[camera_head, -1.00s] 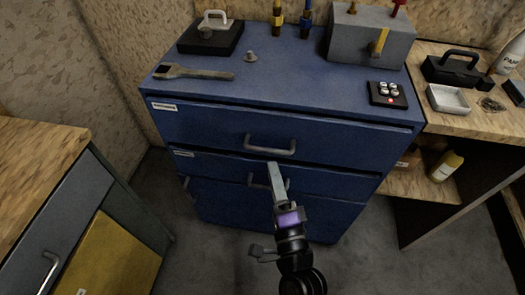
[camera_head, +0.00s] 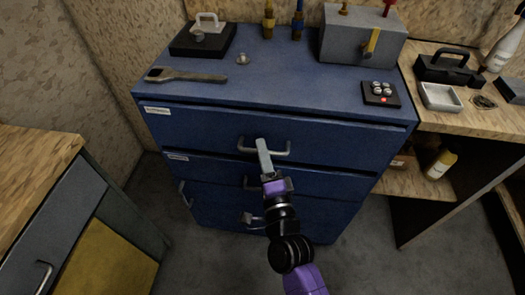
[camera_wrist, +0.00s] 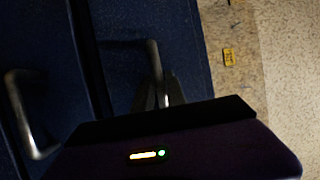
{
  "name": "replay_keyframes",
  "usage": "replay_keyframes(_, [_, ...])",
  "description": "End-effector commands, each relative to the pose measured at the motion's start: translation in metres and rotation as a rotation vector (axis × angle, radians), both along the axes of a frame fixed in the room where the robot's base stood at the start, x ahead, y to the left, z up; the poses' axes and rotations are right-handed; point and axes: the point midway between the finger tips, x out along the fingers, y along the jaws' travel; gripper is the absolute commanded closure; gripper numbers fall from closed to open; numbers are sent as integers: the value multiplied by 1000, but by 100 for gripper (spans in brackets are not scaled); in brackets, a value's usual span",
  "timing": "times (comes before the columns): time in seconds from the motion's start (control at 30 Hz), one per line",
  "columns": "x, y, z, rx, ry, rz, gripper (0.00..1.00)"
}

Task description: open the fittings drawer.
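A blue cabinet has a top drawer (camera_head: 200,127) and a second drawer (camera_head: 215,168) below it, both closed. Each has a small white label at its left end, too small to read. My gripper (camera_head: 264,150) is at the top drawer's grey bar handle (camera_head: 283,153), overlapping its middle in the head view. In the wrist view the fingers (camera_wrist: 158,92) are right at that handle (camera_wrist: 154,60); I cannot tell whether they are closed on it. The second drawer's handle (camera_wrist: 30,125) shows at the left of the wrist view, and is partly hidden by my arm in the head view.
On the cabinet top lie a wrench (camera_head: 187,76), a black block with a pale handle (camera_head: 203,38), a grey valve box (camera_head: 360,42) and a button pad (camera_head: 381,94). A wooden bench (camera_head: 440,115) stands right, another unit (camera_head: 45,190) left. Grey floor lies between.

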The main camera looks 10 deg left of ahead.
Motion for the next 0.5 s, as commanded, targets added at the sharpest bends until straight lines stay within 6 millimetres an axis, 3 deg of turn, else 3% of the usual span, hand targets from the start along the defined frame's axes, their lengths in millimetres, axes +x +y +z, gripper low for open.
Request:
replay_keyframes(0.07, [0, 0, 0, 0, 0, 0, 100])
replay_keyframes(0.5, [0, 0, 0, 0, 0, 0, 100])
